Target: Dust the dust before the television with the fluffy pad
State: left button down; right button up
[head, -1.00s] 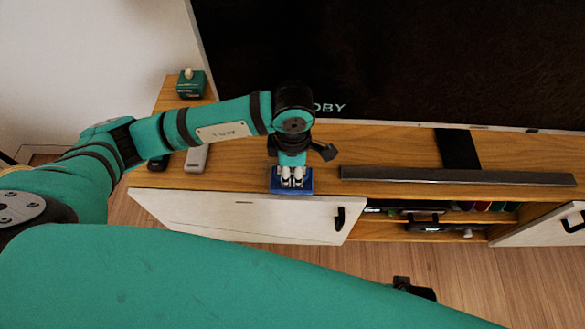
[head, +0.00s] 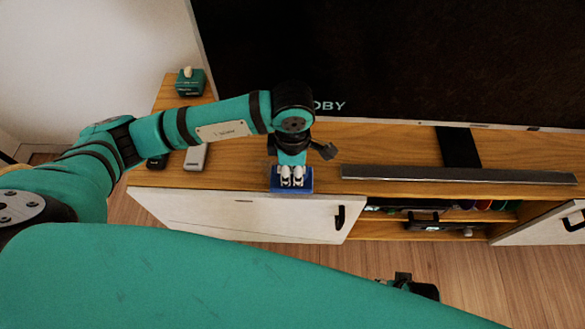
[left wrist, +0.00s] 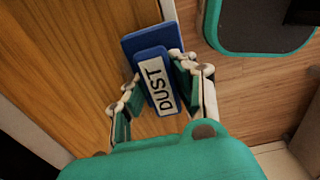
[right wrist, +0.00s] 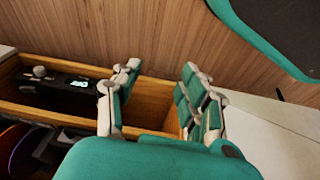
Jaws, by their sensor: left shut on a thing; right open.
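The fluffy pad is a blue block with a white label reading DUST; it shows in the left wrist view (left wrist: 150,75) and in the head view (head: 291,187). My left gripper (head: 292,178) is shut on it from above, at the front edge of the wooden television stand (head: 240,175). The pad's underside is hidden. The television (head: 400,60) stands behind, its dark screen above the stand. I cannot make out dust on the wood. My right gripper (right wrist: 155,95) is open and empty, in front of the stand's open shelf, low in the right wrist view.
A long dark soundbar (head: 455,175) lies right of the pad. A light remote-like thing (head: 196,157) and a dark one (head: 157,162) lie to the left. A green box (head: 190,82) sits at the back left. White doors (head: 240,215) front the stand.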

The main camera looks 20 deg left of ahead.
pick_arm(q)
jog(key=shift+f, duration=0.1)
pick_arm(e)
jog(key=shift+s+r, duration=0.15)
jog(key=shift+s, duration=0.1)
pick_arm(q)
jog(key=shift+f+b, duration=0.2)
jog(key=shift+b, duration=0.1)
pick_arm(e)
jog(key=shift+w+r, duration=0.45)
jog(key=shift+r, duration=0.3)
jog(key=shift+r, duration=0.1)
pick_arm(q)
jog(key=shift+f, duration=0.1)
pick_arm(e)
jog(key=shift+w+r, duration=0.2)
jog(key=shift+r, duration=0.1)
pick_arm(q)
jog(key=shift+f, duration=0.15)
pick_arm(e)
jog(key=shift+r, duration=0.35)
pick_arm(q)
jog(key=shift+b, duration=0.3)
pick_arm(e)
jog(key=shift+r, duration=0.25)
pick_arm(q)
jog(key=shift+f, duration=0.25)
pick_arm(e)
jog(key=shift+s+r, duration=0.15)
jog(key=shift+r, duration=0.4)
